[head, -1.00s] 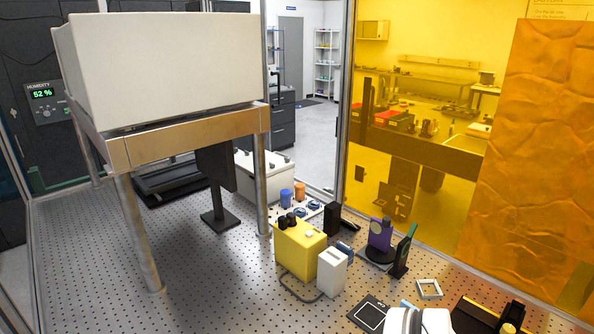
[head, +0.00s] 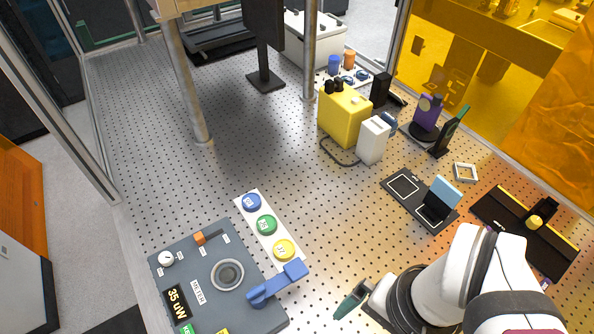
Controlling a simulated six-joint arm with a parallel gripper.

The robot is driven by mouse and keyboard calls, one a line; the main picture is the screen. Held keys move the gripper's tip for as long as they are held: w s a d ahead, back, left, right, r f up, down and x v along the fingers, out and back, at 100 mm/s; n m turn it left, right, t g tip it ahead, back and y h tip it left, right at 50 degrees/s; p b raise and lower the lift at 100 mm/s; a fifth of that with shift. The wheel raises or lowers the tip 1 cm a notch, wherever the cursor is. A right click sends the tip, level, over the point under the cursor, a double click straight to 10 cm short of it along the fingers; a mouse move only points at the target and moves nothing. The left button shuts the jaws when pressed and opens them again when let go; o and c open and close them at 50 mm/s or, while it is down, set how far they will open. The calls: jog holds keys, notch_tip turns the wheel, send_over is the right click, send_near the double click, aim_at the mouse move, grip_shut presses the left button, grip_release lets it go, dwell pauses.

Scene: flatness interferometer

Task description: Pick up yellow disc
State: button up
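The yellow disc (head: 284,249) lies at the near end of a white strip (head: 257,222), below a green disc (head: 266,224) and a blue disc (head: 252,202). The yellow disc bears a small dark mark that I cannot read clearly. My gripper (head: 350,300) is at the bottom, to the right of and nearer than the yellow disc, and apart from it. A dark green finger tip shows; the rest is hidden by my white arm, so I cannot tell its opening.
A grey meter box (head: 195,275) with a blue lever (head: 278,284) sits close to the yellow disc. A black plate with a light blue block (head: 443,192) stands at right. A yellow box (head: 344,117) and white box (head: 374,139) stand behind. The perforated table between is clear.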

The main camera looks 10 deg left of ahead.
dwell(0.7)
jog(key=m+t+y, duration=0.3)
jog(key=m+y, duration=0.7)
jog(key=m, duration=0.4)
send_near(286, 249)
jog(key=shift+w+a+f+m, duration=0.1)
jog(key=shift+a+f+m, duration=0.05)
jog(key=shift+a+f, duration=0.4)
jog(key=shift+a+f+m, duration=0.15)
jog(key=shift+a+f, duration=0.2)
jog(key=shift+a, duration=0.35)
jog(key=x, duration=0.6)
jog(key=shift+w+r, duration=0.1)
jog(key=shift+w, duration=0.1)
jog(key=c, duration=1.5)
jog(key=shift+r, duration=0.15)
